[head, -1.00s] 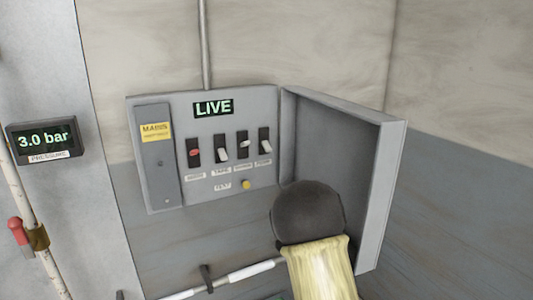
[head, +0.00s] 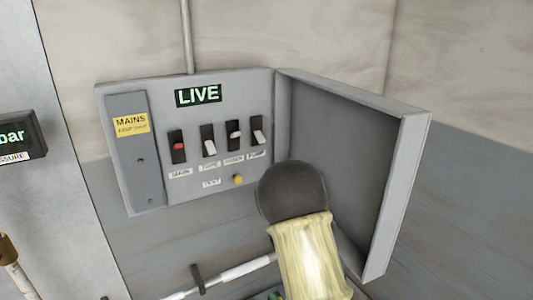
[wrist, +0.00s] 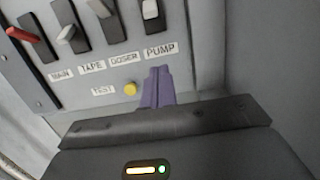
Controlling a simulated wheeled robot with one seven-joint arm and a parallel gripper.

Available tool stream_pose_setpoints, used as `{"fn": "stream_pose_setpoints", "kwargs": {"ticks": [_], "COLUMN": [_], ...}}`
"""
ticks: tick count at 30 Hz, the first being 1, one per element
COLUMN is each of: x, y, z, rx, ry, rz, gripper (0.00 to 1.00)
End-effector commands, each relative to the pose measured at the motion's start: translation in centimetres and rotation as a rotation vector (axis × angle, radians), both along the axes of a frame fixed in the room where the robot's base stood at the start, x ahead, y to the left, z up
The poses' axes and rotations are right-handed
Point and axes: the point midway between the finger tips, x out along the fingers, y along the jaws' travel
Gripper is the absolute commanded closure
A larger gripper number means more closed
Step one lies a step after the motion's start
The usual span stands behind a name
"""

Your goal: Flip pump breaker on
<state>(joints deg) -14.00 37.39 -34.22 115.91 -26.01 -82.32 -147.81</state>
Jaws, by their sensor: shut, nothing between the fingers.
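The breaker panel (head: 222,183) has a row of levers: a red MAIN lever (head: 179,146) and white TAPE (head: 209,148), DOSER (head: 235,133) and PUMP levers. The PUMP lever (head: 259,137) is rightmost and sits low in its black slot; its upper part is cut off in the wrist view (wrist: 150,9). The PUMP label (wrist: 161,50) is below it. My gripper's purple fingers (wrist: 157,84) are shut and empty, just below the PUMP label and right of the yellow TEST button (wrist: 130,89). Whether they touch the panel I cannot tell. My arm hides the gripper in the head view.
A LIVE display (head: 198,95) is lit green above the levers. The box's open door (head: 350,160) stands out on the right, close to my arm. A MAINS cover (head: 137,165) is at left. A pipe (head: 240,270) runs below, and a pressure gauge (head: 20,137) is far left.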

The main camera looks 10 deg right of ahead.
Motion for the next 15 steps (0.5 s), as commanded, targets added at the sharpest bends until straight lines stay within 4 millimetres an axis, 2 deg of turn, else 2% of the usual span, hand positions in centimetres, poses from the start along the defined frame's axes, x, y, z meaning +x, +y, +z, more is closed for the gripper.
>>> {"fn": "stream_pose_setpoints", "kwargs": {"ticks": [5, 15], "x": [1.1, 6.0], "y": [0.4, 1.3], "z": [0.5, 1.6], "rx": [-0.001, 0.0], "ry": [0.0, 0.0], "rz": [0.002, -0.008], "gripper": [1.0, 1.0]}}
